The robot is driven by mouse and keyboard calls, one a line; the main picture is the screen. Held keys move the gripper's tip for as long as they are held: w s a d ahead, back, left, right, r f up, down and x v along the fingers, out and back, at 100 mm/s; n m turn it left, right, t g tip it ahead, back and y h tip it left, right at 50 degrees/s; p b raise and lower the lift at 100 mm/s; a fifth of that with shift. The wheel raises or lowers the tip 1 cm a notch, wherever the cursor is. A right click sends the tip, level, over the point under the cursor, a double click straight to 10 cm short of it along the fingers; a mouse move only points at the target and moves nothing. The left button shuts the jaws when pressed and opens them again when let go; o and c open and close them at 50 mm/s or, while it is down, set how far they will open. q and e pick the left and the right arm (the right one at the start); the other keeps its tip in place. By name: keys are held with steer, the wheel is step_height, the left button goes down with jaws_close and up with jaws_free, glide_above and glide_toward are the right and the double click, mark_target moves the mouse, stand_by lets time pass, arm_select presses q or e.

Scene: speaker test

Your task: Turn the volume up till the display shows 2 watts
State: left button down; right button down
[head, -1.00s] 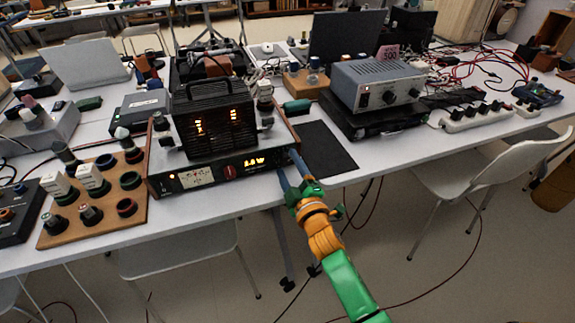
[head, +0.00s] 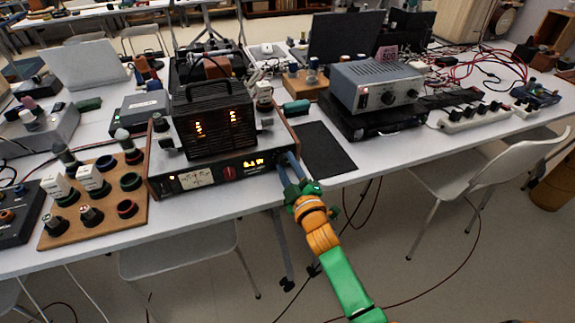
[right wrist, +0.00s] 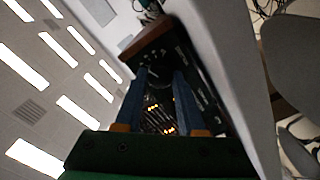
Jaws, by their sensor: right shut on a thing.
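The tube amplifier (head: 212,180) stands at the table's front edge, with wooden side panels and a black front panel. Its display (head: 253,164) glows orange; the digits are too small to read for certain. A red knob (head: 229,173) sits left of the display. My right gripper (head: 288,160) reaches the panel's right end and is shut on the dark volume knob, mostly hidden by the fingers. In the right wrist view, the two blue fingers (right wrist: 160,78) point at the dark panel (right wrist: 200,75), and glowing orange lights show between them. My left gripper is not in view.
A wooden board (head: 90,220) with several knobs and parts lies left of the amplifier. A black mat (head: 325,150) lies to its right, and a grey power supply (head: 376,84) stands beyond. A white chair (head: 480,175) stands front right.

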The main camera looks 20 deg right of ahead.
steer(key=c, duration=0.5)
jaws_free()
steer(key=s, duration=0.7)
steer(key=shift+d+p, duration=0.15)
steer(key=shift+p, duration=0.2)
steer(key=shift+s+f, duration=0.1)
